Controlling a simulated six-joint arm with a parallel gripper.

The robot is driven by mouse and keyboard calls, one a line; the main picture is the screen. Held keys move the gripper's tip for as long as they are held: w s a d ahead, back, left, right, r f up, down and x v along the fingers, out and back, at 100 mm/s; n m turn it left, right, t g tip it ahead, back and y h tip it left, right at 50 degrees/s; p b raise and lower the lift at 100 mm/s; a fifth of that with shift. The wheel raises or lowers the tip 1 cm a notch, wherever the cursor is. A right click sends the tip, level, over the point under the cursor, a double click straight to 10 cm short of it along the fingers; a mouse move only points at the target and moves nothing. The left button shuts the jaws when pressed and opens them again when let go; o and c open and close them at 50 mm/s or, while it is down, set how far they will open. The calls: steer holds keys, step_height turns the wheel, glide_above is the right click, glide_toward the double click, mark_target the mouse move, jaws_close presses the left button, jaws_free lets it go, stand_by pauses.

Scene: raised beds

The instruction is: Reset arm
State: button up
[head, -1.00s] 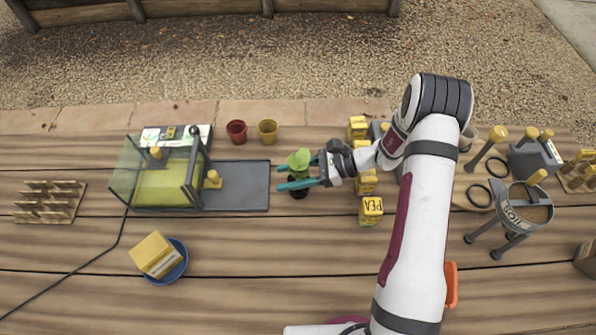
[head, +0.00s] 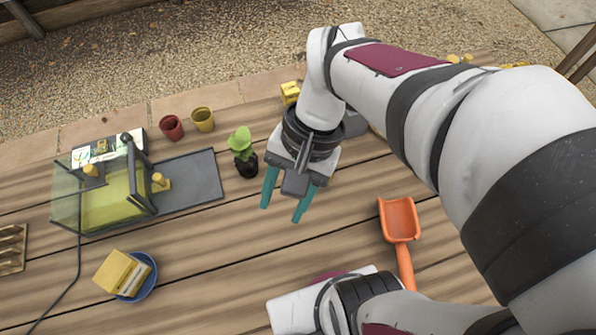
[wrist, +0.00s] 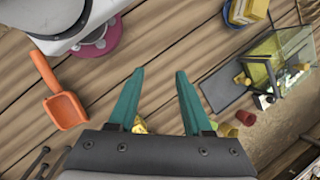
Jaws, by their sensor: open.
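My gripper (head: 280,214) is open and empty above the bare planks, its two teal fingers pointing toward the front of the table. My arm crosses the right half of the head view and hides much of the table there.
A glass-sided box (head: 72,190) and a dark tray (head: 195,180) lie left. Red (head: 171,127) and yellow (head: 203,119) pots stand behind. A blue dish (head: 147,285) holds a yellow block (head: 120,272). An orange scoop (head: 400,220) lies right. The front-middle planks are clear.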

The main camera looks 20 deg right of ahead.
steer(key=s, duration=0.1)
steer(key=s+d+n+t+h, duration=0.1)
steer(key=s, duration=0.1)
steer(key=s+n+h, duration=0.1)
steer(key=shift+s+d+f+t, duration=0.3)
steer(key=shift+s+d+f, duration=0.05)
stand_by(0.8)
